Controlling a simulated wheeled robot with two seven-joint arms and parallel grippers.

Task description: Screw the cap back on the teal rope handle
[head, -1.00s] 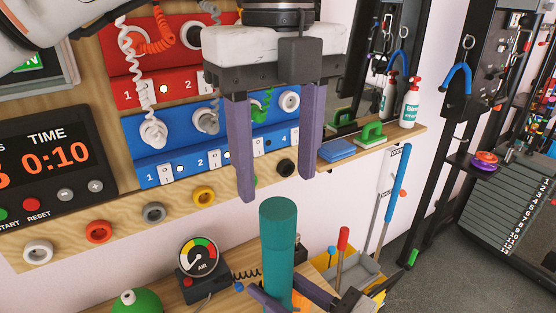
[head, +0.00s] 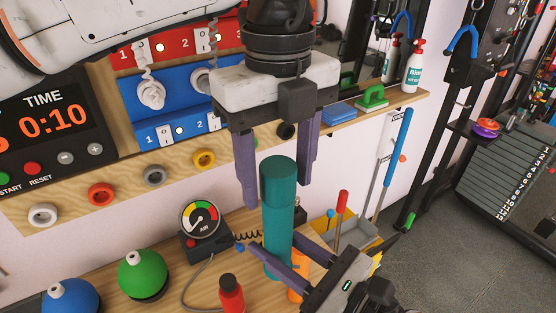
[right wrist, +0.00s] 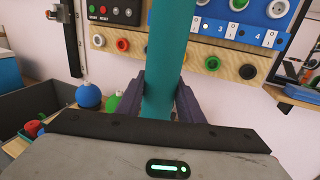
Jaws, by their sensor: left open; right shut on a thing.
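The teal rope handle (head: 278,235) stands upright in the head view as a tall cylinder. Its upper section (head: 278,180) is a slightly darker green-teal with a flat top; I cannot tell surely whether this is the cap. My right gripper (head: 277,246) is shut on the handle's lower part. In the right wrist view the handle (right wrist: 170,60) rises between the purple fingers (right wrist: 163,92). My left gripper (head: 277,193) points down from above, open, with one finger on each side of the handle's upper section. A gap shows on both sides. The handle's bottom is partly hidden.
A wooden bench (head: 210,285) lies below, with an air gauge (head: 200,219), a green ball-shaped item (head: 142,275), a blue one (head: 70,300) and a red bottle (head: 231,294). Behind is a board with colored rings (head: 204,158) and a timer (head: 48,130).

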